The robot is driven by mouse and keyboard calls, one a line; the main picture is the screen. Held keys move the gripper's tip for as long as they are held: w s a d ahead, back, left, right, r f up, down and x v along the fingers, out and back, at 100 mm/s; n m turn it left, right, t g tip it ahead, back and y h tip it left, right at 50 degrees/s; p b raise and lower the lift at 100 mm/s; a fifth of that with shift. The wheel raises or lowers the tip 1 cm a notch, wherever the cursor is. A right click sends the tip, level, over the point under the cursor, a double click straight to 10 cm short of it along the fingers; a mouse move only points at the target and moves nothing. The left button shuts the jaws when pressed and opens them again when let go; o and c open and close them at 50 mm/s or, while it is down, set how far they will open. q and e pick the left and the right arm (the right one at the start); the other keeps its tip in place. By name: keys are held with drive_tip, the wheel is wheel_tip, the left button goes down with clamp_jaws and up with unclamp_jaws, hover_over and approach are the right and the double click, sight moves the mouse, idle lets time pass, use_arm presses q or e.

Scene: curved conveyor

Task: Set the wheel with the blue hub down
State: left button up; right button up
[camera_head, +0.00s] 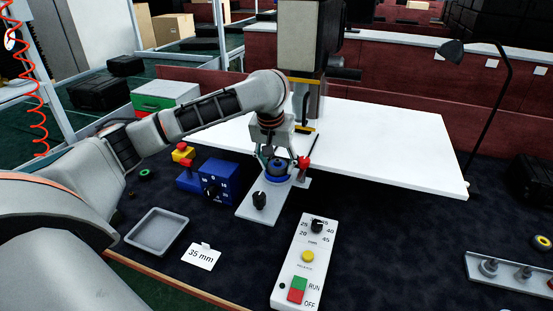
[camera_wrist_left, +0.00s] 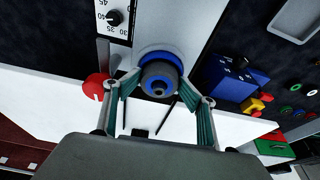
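The dark wheel with the blue hub (camera_wrist_left: 159,79) is between the fingertips of my left gripper (camera_head: 279,163). In the left wrist view, the two green-padded fingers of that gripper (camera_wrist_left: 160,84) close in on opposite sides of the wheel and appear to touch it. The wheel is over a blue round seat (camera_head: 278,179) on a grey fixture plate (camera_head: 256,213); the seat's blue rim also shows in the left wrist view (camera_wrist_left: 160,55). I cannot tell whether the wheel touches the seat. My right gripper is not in view.
A red knob (camera_head: 304,162) is close beside the gripper. A white control box (camera_head: 290,265), blue dial box (camera_head: 206,181), empty grey tray (camera_head: 157,232) and "35 mm" card (camera_head: 201,256) surround the fixture. A peg rack (camera_head: 513,273) is at far right. The white tabletop (camera_head: 400,140) is mostly clear.

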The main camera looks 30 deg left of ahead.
use_arm(q)
drive_tip(key=v, duration=1.2)
drive_tip(key=shift+r, duration=0.4)
drive_tip(key=shift+d, duration=0.1)
